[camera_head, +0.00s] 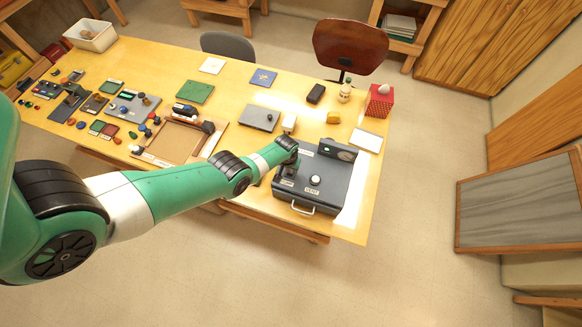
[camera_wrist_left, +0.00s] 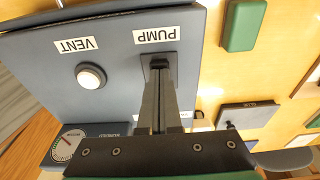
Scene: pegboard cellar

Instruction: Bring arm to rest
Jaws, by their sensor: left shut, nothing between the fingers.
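A dark grey-blue box (camera_head: 330,193) sits at the right end of the yellow table. Its top carries a round white button (camera_head: 315,180), a gauge unit (camera_head: 338,150) and a front handle (camera_head: 302,208). In the left wrist view the button (camera_wrist_left: 91,76) is beside the VENT label (camera_wrist_left: 77,44), and a PUMP label (camera_wrist_left: 157,35) is next to a small black part (camera_wrist_left: 158,61). My left gripper (camera_head: 287,172) is over the box's left part. Its fingers (camera_wrist_left: 158,82) are shut and empty, tips at or just over the black part; contact cannot be told. My right gripper is not in view.
A grey plate (camera_head: 259,117), a white block (camera_head: 289,122) and a yellow piece (camera_head: 333,117) are behind the box. A red patterned box (camera_head: 380,100) stands at the table's right edge. Several small parts and a wooden frame (camera_head: 172,141) lie to the left.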

